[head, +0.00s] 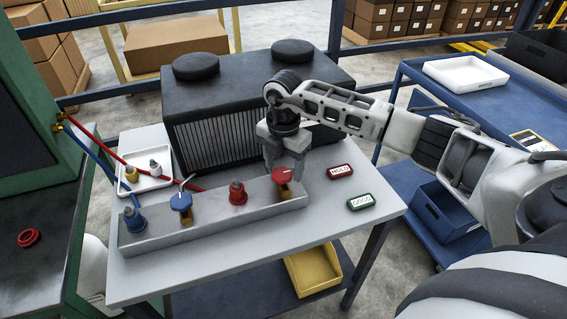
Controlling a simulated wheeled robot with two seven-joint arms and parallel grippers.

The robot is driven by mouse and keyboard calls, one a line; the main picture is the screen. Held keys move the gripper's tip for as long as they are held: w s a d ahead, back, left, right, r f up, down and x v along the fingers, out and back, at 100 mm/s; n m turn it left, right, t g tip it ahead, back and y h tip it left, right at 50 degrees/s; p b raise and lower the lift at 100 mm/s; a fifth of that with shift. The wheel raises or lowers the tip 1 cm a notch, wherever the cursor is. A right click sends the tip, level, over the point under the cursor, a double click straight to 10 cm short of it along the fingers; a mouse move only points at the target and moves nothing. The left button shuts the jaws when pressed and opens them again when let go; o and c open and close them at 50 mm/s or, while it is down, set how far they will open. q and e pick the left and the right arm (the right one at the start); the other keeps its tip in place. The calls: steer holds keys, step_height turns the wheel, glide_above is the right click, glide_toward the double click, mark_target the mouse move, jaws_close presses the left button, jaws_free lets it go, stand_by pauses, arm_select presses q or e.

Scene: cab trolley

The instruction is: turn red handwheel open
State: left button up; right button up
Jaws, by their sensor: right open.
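The red handwheel (282,175) sits on a brass valve at the right end of a grey manifold block (215,220) on the table. A white pointer mark shows on its top. My right gripper (284,168) points down at the handwheel with its jaws open. One finger shows to the left of the wheel and one to the right. I cannot tell whether they touch it. My left gripper is not in view.
A blue handwheel (181,201), a red fitting (238,193) and a blue fitting (134,219) share the block. A black ribbed unit (225,125) stands behind. HOLD (341,172) and GOOD (361,202) tags lie right. Hoses cross at left.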

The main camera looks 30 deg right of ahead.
steer(key=shift+f, duration=0.4)
steer(key=c, duration=1)
